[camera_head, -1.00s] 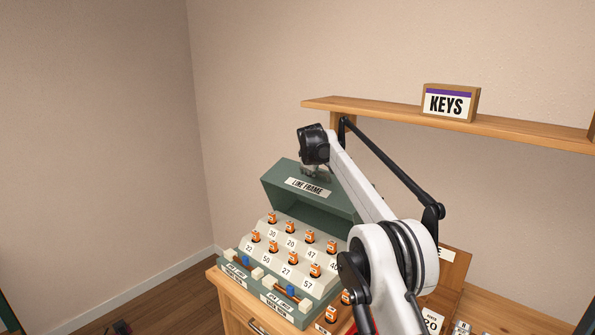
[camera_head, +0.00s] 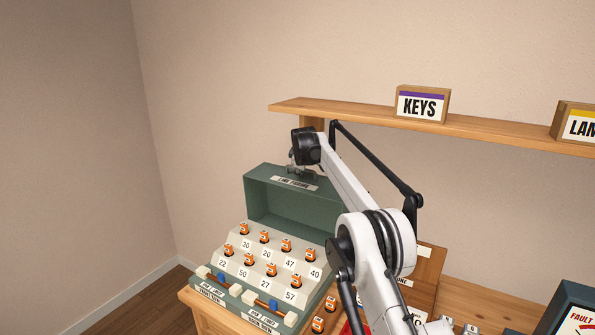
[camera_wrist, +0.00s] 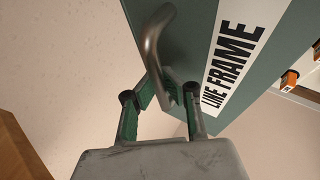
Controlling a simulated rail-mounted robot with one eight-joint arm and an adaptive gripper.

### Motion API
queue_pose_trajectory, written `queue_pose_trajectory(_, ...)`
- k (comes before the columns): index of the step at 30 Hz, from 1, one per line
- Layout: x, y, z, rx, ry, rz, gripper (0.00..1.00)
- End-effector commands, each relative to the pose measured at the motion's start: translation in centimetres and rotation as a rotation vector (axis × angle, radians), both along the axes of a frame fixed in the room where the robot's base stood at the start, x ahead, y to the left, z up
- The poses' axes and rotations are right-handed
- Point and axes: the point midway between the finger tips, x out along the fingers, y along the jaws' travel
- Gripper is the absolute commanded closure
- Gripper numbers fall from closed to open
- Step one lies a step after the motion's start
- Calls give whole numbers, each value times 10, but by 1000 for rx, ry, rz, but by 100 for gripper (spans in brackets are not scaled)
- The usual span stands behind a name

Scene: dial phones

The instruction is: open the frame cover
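The line frame's green cover (camera_head: 290,207) is raised on its hinge and stands tilted up behind the rows of numbered jacks. Its label (camera_head: 295,183) faces up along the top edge and also shows in the wrist view (camera_wrist: 237,60). A curved metal handle (camera_wrist: 152,42) sticks out from the cover beside the label. My gripper (camera_head: 297,168) is at the cover's top edge. In the wrist view my gripper's green-padded fingers (camera_wrist: 160,92) close in on both sides of the handle. The exact contact is partly hidden.
The line frame's stepped panel (camera_head: 260,262) holds several orange plugs, with switches along its front. A wooden shelf (camera_head: 350,118) with a KEYS box (camera_head: 422,104) runs behind my arm. A fault box (camera_head: 574,315) stands at the lower right.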

Motion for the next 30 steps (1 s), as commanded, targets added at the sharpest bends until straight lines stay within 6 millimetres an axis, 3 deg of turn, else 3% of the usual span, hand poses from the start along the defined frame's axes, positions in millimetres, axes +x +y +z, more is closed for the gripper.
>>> queue_pose_trajectory(5,0,2,4,3,-7,2,100)
queue_pose_trajectory(12,0,1,3,3,-4,1,70)
queue_pose_trajectory(30,-4,0,7,1,-1,0,70)
